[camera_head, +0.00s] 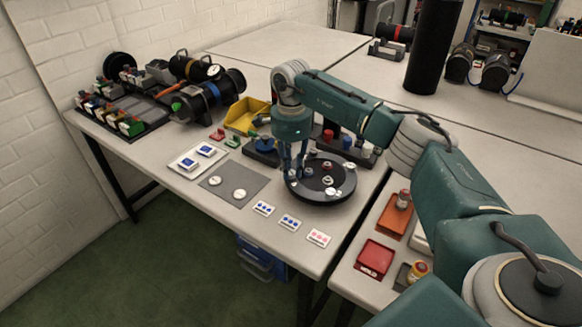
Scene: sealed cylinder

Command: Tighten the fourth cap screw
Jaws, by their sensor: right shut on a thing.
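A round black flanged part (343,186) lies flat near the front right of the left table. Several small light and red-marked cap screws (331,191) show on its top. My right gripper (293,174) points down at the left side of this part. Its fingers are close together on something small that they mostly hide. It looks like a cap screw, but the view is too small to be sure. My left gripper is not in view.
A grey mat (236,203) with two white discs and a white tray (183,163) lie to the left. Several marked cards (289,222) lie along the front edge. A yellow bin (245,113) stands behind. Red trays (375,258) sit on the right table.

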